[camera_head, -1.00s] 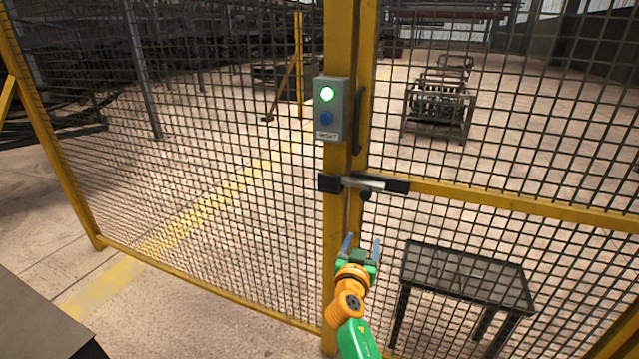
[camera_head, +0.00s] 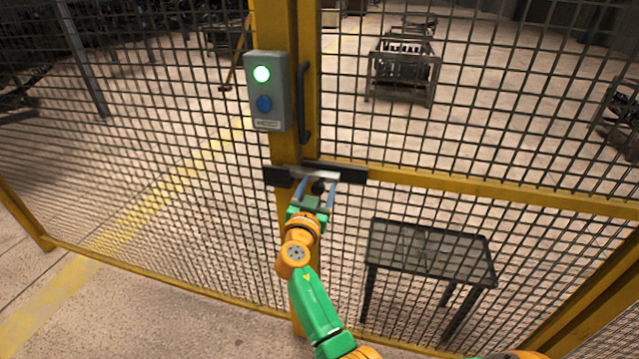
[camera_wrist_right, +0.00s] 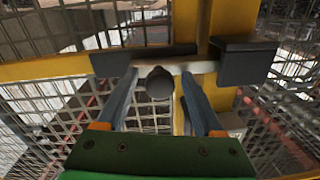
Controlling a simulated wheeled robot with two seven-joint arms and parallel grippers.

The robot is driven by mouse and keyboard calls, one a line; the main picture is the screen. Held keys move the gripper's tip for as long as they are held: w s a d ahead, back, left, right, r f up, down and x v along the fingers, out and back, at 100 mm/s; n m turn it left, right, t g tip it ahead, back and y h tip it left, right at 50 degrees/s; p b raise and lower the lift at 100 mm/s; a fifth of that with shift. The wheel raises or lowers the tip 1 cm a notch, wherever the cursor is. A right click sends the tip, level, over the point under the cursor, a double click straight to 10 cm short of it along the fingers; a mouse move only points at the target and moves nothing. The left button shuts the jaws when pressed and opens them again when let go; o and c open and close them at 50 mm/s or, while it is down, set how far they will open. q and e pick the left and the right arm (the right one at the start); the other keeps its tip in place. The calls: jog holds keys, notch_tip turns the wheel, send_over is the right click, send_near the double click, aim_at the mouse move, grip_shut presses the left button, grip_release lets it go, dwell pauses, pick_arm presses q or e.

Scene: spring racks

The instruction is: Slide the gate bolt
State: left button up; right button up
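The gate bolt is a pale metal bar (camera_head: 322,174) with a round dark knob (camera_head: 318,187), lying across the gap between two dark housings on the yellow gate frame and post. In the right wrist view the bar (camera_wrist_right: 178,67) runs behind the fingertips and the knob (camera_wrist_right: 159,83) stands between them. My right gripper (camera_head: 317,183) is open, one finger on each side of the knob; it also shows in the right wrist view (camera_wrist_right: 158,80). I cannot tell whether a finger touches the knob. My left gripper is not in view.
A grey control box (camera_head: 268,90) with a lit green lamp and a blue button is on the yellow post. A dark handle (camera_head: 303,104) is beside it. Behind the mesh stand a low dark table (camera_head: 432,246) and a metal rack (camera_head: 402,72).

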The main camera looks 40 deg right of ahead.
grip_shut()
jog(key=shift+d, duration=0.1)
dwell(1.2)
